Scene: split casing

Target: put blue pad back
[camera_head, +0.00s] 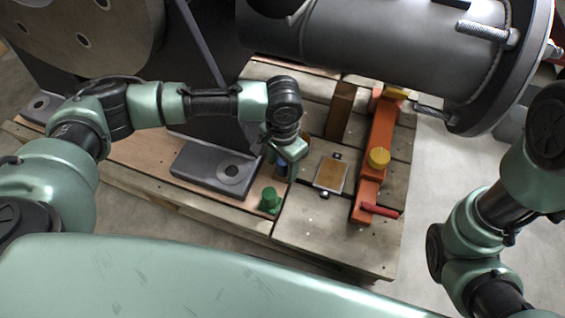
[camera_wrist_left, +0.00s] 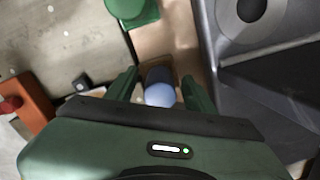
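The blue pad (camera_head: 282,168) shows as a small blue patch under my left gripper (camera_head: 285,160) in the head view, mostly hidden by it. In the left wrist view the blue pad (camera_wrist_left: 160,94) has a rounded, lighter blue near end and stands between the two green fingers of my left gripper (camera_wrist_left: 160,82). The fingers are apart, one on each side of it, with a gap showing, so the gripper looks open. Whether either finger touches the pad is hard to tell. My right arm shows at the right edge of the head view, but its gripper is out of view.
A green round piece (camera_head: 269,200) stands just in front of the left gripper. A dark grey foot (camera_head: 215,168) is close on the left. A large grey cylinder (camera_head: 380,45) hangs behind.

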